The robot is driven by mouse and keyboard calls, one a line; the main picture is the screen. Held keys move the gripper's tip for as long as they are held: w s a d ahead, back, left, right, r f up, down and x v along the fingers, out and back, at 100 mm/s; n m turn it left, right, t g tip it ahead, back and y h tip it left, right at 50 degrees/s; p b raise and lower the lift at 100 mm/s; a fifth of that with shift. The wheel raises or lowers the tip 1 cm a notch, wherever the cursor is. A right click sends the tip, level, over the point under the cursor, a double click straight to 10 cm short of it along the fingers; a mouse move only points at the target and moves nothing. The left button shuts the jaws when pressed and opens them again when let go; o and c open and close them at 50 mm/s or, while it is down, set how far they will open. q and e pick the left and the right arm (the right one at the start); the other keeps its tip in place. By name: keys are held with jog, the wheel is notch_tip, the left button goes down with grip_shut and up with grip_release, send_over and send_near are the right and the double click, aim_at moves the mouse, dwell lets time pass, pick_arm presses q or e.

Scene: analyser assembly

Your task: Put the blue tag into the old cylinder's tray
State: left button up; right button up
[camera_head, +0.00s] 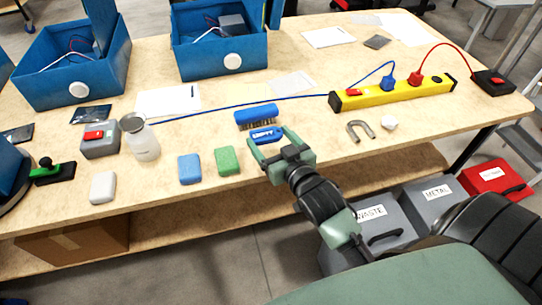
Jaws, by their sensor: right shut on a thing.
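The blue tag (265,134), with white lettering that looks like "EMPTY", is near the middle front of the table. My right gripper (269,147) is shut on it, one finger at each end, at or just above the tabletop. A brush-like blue block with bristles (256,116) lies just behind the tag. Two blue open trays stand at the back: the left tray (45,92) and the middle tray (225,64), each with a round white label. I cannot tell which is the old cylinder's tray. My left gripper is not in view.
A clear bottle with a metal cap (145,146), blue block (189,168), green block (227,160) and white block (103,186) stand left of the gripper. A yellow power strip (392,92) with cables lies right. Grey bins (374,218) stand below the front edge.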

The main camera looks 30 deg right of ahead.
aim_at(271, 155)
jog(key=shift+f, duration=0.95)
jog(key=shift+f+b, duration=0.4)
jog(key=shift+f, duration=1.65)
